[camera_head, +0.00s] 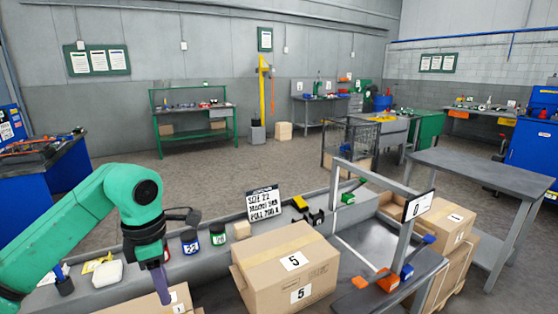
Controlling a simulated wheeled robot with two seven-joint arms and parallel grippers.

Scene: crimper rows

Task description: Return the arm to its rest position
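My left arm, green with dark joints, comes in from the left and bends down at the wrist over the near bench. Its gripper (161,288) points downward above the bench's near side, by a carton at the lower edge. Only a narrow purple-grey finger part shows, so I cannot tell whether it is open or shut, and I see nothing held in it. My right gripper is not in view.
A grey bench (285,205) carries dark jars (190,242), a white sign (265,203) and small blocks. A large carton marked 5 (287,266) stands right of my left gripper. A metal frame (410,225) and grey table (490,172) are at right. Open floor lies beyond.

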